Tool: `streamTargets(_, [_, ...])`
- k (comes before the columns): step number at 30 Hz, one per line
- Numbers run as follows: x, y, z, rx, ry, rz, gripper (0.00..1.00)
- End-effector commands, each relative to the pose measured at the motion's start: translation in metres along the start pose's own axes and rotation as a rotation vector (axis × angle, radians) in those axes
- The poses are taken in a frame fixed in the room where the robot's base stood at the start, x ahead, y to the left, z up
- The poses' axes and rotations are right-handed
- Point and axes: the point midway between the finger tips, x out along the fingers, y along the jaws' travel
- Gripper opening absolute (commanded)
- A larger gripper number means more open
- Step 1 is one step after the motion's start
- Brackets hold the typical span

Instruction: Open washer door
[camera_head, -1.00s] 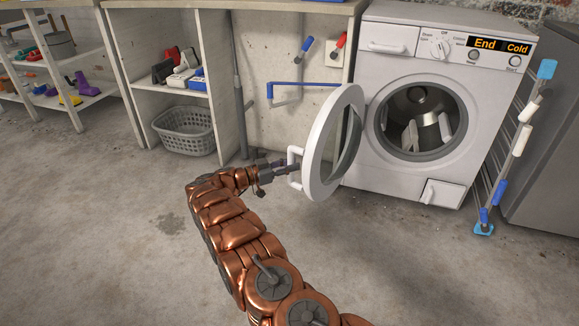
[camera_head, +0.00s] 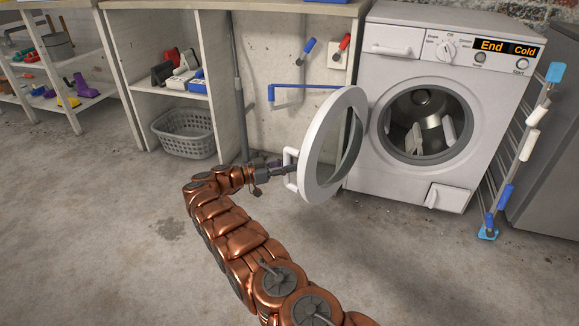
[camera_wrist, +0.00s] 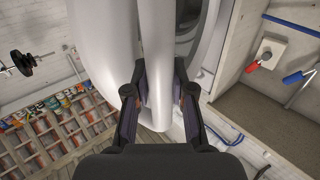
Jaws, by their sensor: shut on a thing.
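The white washer (camera_head: 385,165) stands at the right, its display reading "End" and "Cold". Its round door (camera_head: 312,150) is swung well open toward the left, and the drum opening (camera_head: 428,120) is in plain view. My gripper (camera_head: 288,168) is shut on the door's white handle (camera_head: 289,155) at the door's left side. In the wrist view my gripper's two fingers (camera_wrist: 162,92) lie on both sides of the white handle bar (camera_wrist: 158,50). The fingertips are partly hidden behind the bar.
A grey laundry basket (camera_head: 185,132) sits in the open shelf unit (camera_head: 135,75) on the left. A drying rack (camera_head: 515,165) leans right of the washer, beside a grey cabinet (camera_head: 553,150). The concrete floor (camera_head: 430,270) in front is clear.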

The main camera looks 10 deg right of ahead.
Motion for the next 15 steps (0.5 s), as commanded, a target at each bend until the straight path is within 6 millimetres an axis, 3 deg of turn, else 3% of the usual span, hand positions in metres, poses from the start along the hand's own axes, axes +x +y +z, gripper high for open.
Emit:
streamTargets(3, [0.0028, 0.0002, -0.0014, 0.001, 0.002, 0.004, 0.00])
streamTargets(4, [0.0024, 0.0002, -0.0015, 0.002, 0.002, 0.003, 0.25])
streamTargets(9, [-0.0019, -0.0003, -0.0009, 0.001, 0.001, -0.003, 0.43])
streamTargets(11, [-0.0027, -0.0003, -0.0007, 0.001, 0.001, -0.004, 0.49])
streamTargets(15, [-0.0031, -0.0003, -0.0004, 0.001, 0.001, -0.004, 0.49])
